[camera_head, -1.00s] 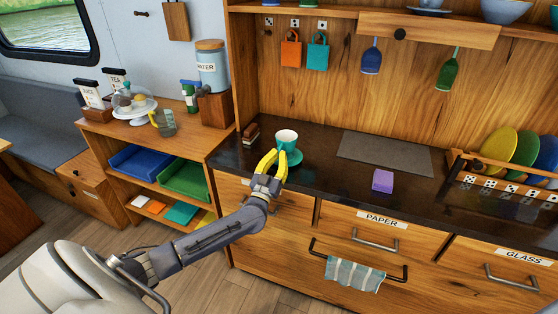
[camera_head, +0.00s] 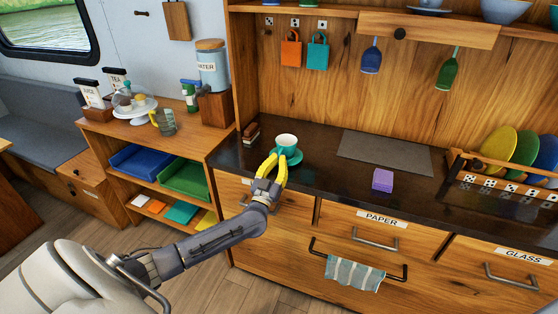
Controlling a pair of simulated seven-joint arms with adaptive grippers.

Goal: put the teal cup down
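The teal cup (camera_head: 286,140), pale inside, is upright at the left part of the dark counter. It appears to rest on or just over the teal saucer (camera_head: 296,158); the exact contact is too small to tell. My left gripper (camera_head: 277,157), with yellow fingers, reaches in from the front left. Its fingertips are at the cup's near side and look shut on it, with a gap between the fingers farther back. The fingers hide part of the cup's lower side and the saucer. My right gripper is not in view.
A brown stacked item (camera_head: 251,133) stands close left of the cup. A grey mat (camera_head: 385,152) and a purple block (camera_head: 382,180) lie to the right. A rack (camera_head: 505,185) with coloured plates is at far right. The dark counter is bare between cup and block.

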